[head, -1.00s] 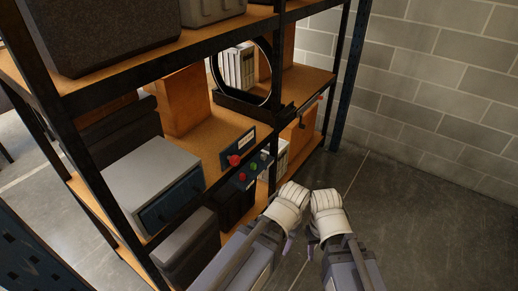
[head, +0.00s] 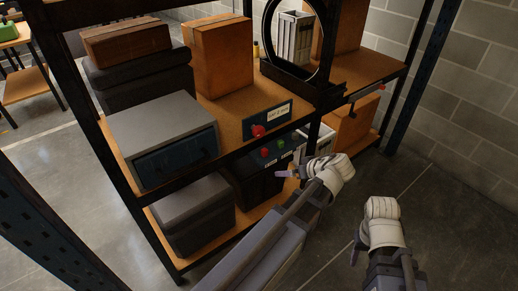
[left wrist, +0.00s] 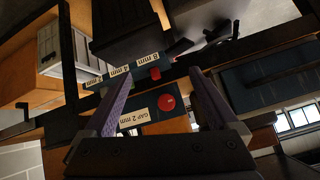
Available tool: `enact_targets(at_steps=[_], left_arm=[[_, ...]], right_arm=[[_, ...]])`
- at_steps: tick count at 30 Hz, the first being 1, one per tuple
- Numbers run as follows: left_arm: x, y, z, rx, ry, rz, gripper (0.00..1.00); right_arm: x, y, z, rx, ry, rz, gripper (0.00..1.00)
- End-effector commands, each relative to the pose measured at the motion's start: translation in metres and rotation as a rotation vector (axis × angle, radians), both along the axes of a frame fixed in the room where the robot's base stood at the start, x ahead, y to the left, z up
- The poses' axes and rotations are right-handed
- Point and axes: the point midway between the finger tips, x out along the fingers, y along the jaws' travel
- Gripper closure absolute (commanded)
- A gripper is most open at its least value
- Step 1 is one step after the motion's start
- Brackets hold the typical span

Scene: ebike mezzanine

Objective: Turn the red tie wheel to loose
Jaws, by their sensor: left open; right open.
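A red round wheel (head: 258,131) sits on a dark blue panel (head: 285,118) with a white label at the shelf's front edge. In the left wrist view the red wheel (left wrist: 166,102) is beside a label reading "GAP 2 mm" and appears between the two fingers. A smaller red knob (head: 265,153) and a green one (head: 280,143) are on a lower panel. My left gripper (head: 284,174) is open and empty, below and right of the wheel, apart from it. My right gripper (head: 357,243) is open, low and farther right, away from the shelf; its fingers are barely visible.
A black ring stand (head: 322,85) is on the shelf to the right of the panel. A grey box with a blue front (head: 165,125) and a cardboard box (head: 222,60) are to the left. A blue upright (head: 50,235) is in the left foreground. The floor at right is clear.

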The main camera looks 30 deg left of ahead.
Motion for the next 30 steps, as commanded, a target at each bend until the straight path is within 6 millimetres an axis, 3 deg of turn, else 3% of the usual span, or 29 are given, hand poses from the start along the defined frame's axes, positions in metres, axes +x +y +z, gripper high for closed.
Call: enact_targets(at_steps=[1, 3, 7, 12, 19, 26, 30], left_arm=[[0.018, 0.020, -0.024, 0.043, -0.122, 0.087, 0.07], [0.036, 0.046, -0.026, 0.098, -0.307, 0.195, 0.07], [0.063, 0.084, -0.024, 0.176, -0.635, 0.328, 0.07], [0.086, 0.115, -0.016, 0.226, -0.969, 0.395, 0.07], [0.098, 0.131, -0.006, 0.237, -1.183, 0.404, 0.07], [0.100, 0.134, -0.002, 0.235, -1.210, 0.404, 0.07], [0.107, 0.149, -0.002, 0.237, -1.208, 0.407, 0.07]], right_arm=[[0.000, 0.000, -0.038, 0.000, 0.000, 0.000, 0.50], [0.000, 0.000, -0.062, -0.001, 0.000, 0.000, 0.50], [0.000, 0.000, -0.101, -0.001, 0.000, 0.001, 0.50], [0.000, 0.000, -0.136, -0.002, -0.001, 0.001, 0.50], [0.000, 0.000, -0.154, -0.002, -0.001, 0.001, 0.50], [0.000, -0.001, -0.153, -0.002, -0.001, 0.001, 0.50], [0.000, 0.000, -0.153, -0.002, -0.001, 0.001, 0.50]])
